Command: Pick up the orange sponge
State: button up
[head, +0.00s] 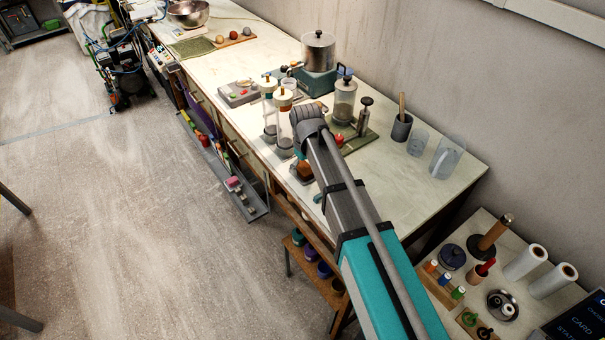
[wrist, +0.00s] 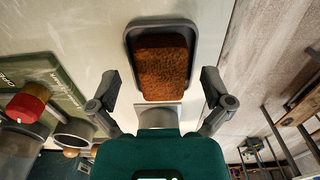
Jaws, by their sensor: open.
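The orange sponge (wrist: 162,68) looks rusty orange-brown and rough in the wrist view. It lies in a dark grey tray (wrist: 163,23) on the pale worktop. I cannot tell how high the fingers are above the sponge.
In the wrist view, a green board with a red-knobbed fitting (wrist: 27,105) is at left. The bench edge and floor (wrist: 255,60) are at right.

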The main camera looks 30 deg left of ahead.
jog(key=shift+f, duration=0.4)
dwell(0.3)
jog(key=c, duration=0.9)
